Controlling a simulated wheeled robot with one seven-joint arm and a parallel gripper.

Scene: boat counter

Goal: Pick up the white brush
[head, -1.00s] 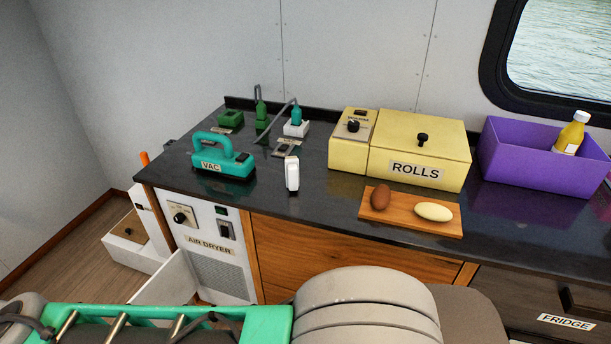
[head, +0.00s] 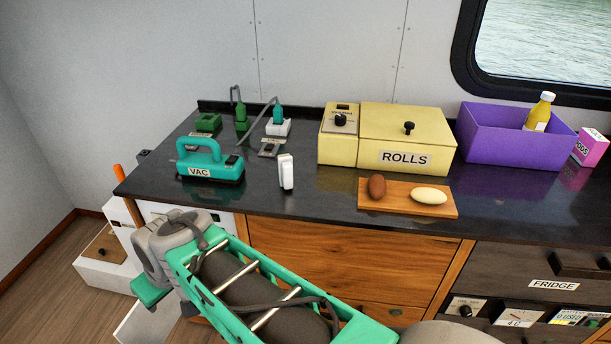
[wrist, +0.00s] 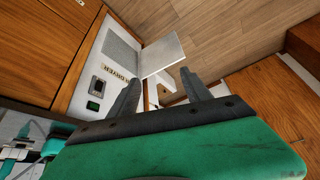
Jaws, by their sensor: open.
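A small white upright object (head: 286,172), which looks like the white brush, stands on the dark counter (head: 320,206), right of the teal vac and left of the yellow rolls box. Its bristles cannot be made out. My gripper (wrist: 160,78) is open and empty in the wrist view, its two dark fingers apart. It points down toward the floor and the air dryer front, below the counter top and away from the brush. In the head view my arm crosses the front of the counter; the fingers cannot be made out there.
The teal vac (head: 210,166) stands close left of the brush. Behind are green and teal handled tools on stands. The yellow rolls box (head: 407,137), a wooden board (head: 408,207) with two rolls, and a purple bin (head: 508,143) with a bottle stand right. An open white door (wrist: 163,56) hangs below.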

